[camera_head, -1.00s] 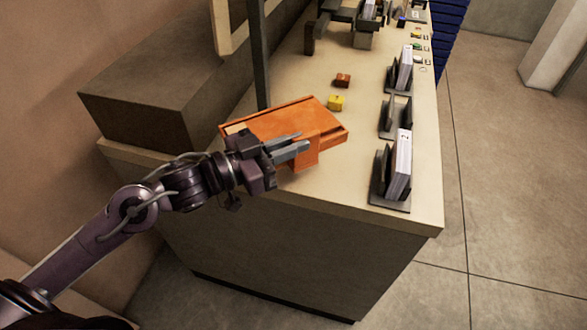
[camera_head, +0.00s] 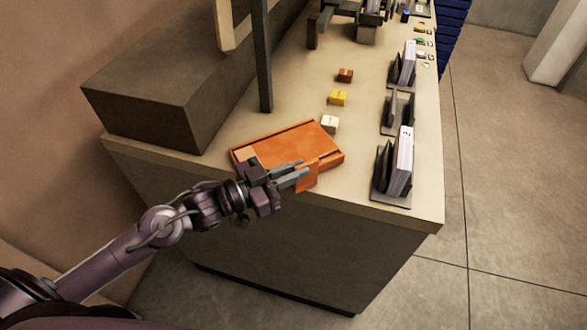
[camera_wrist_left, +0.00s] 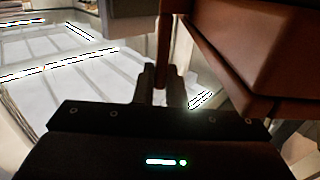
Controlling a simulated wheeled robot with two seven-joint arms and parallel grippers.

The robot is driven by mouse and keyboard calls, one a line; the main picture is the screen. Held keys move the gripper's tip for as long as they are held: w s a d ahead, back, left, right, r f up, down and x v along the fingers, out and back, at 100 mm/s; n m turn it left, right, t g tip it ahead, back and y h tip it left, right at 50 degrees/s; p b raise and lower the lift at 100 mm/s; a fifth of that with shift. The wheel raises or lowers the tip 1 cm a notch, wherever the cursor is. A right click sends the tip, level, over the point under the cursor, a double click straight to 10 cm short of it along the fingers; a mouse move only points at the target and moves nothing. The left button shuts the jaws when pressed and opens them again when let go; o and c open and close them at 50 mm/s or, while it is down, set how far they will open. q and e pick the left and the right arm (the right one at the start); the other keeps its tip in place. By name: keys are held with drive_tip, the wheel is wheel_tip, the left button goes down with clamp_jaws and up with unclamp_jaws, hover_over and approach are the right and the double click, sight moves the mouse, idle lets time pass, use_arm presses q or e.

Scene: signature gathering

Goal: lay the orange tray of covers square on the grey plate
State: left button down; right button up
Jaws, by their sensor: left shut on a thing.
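The orange tray (camera_head: 290,143) is over the near end of the counter, turned at an angle to the counter's edges. It has a pale patch at its left corner and an upright flap on its near side. My left gripper (camera_head: 292,176) is shut on that flap. In the left wrist view, the fingers (camera_wrist_left: 160,88) pinch a thin reddish-brown wall, with the tray's dark red body (camera_wrist_left: 245,45) to the right. I cannot tell whether the tray touches the counter. I cannot make out the grey plate. My right gripper is not in view.
On the counter (camera_head: 350,190), white (camera_head: 329,124), yellow (camera_head: 338,98) and brown (camera_head: 345,75) blocks stand behind the tray. Dark holders with white booklets (camera_head: 400,162) line the right edge. A dark post (camera_head: 262,60) and a large brown box (camera_head: 150,100) stand left.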

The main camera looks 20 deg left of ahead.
use_arm(q)
drive_tip(key=c, duration=1.5)
unclamp_jaws()
drive_tip(key=shift+s, duration=0.1)
drive_tip(key=v, duration=1.1)
drive_tip(key=shift+s+a+b, duration=0.25)
drive_tip(key=shift+a+b, duration=0.05)
drive_tip(key=shift+b, duration=0.15)
drive_tip(key=shift+r, duration=0.1)
